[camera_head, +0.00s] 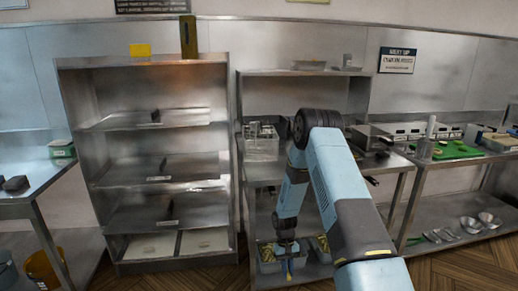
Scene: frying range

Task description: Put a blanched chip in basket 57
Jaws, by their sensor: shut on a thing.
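My gripper (287,252) points down at the lower shelf of the middle rack, at a grey tub (268,267) with yellowish pieces in it. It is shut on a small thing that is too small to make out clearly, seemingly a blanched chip. A second tub (321,249) with yellow chip-like pieces stands to the right, partly behind my arm. A wire or clear basket (262,144) stands on the middle shelf above, left of my arm. No basket number can be read.
A steel rack (150,185) with dark items on its shelves stands left. At right, a steel table holds a green board (455,149), with metal bowls (470,225) on its lower shelf. My arm hides part of the middle rack. The wooden floor in front looks clear.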

